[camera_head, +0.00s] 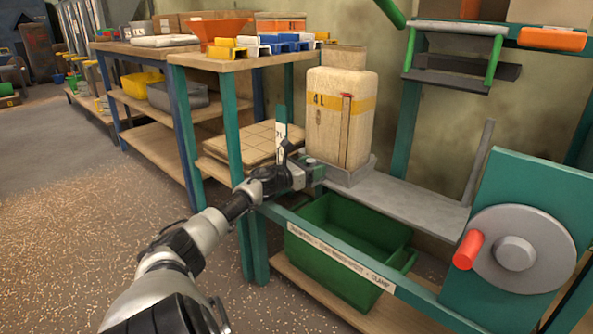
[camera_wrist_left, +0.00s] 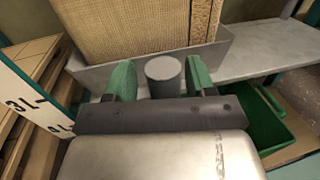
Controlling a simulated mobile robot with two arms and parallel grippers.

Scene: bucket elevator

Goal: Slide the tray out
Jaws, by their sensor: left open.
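A grey metal tray (camera_head: 352,176) with a low rim sits at the left end of a grey shelf. A tall beige container (camera_head: 325,135) with a yellow band marked "4L" stands in it. In the left wrist view the tray's front wall (camera_wrist_left: 225,47) shows, with a grey round knob (camera_wrist_left: 163,68) in front of it. My left gripper (camera_head: 315,172) is at the tray's front left. In the left wrist view its green fingers (camera_wrist_left: 160,82) are open, one on each side of the knob, with gaps visible. My right gripper is not in view.
A green bin (camera_head: 340,235) sits below the grey shelf (camera_head: 405,200), behind a labelled green rail (camera_head: 338,257). A grey wheel with a red handle (camera_head: 468,250) is at the right. A wooden rack (camera_head: 235,62) with stacked boards stands at the left. The floor in front is clear.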

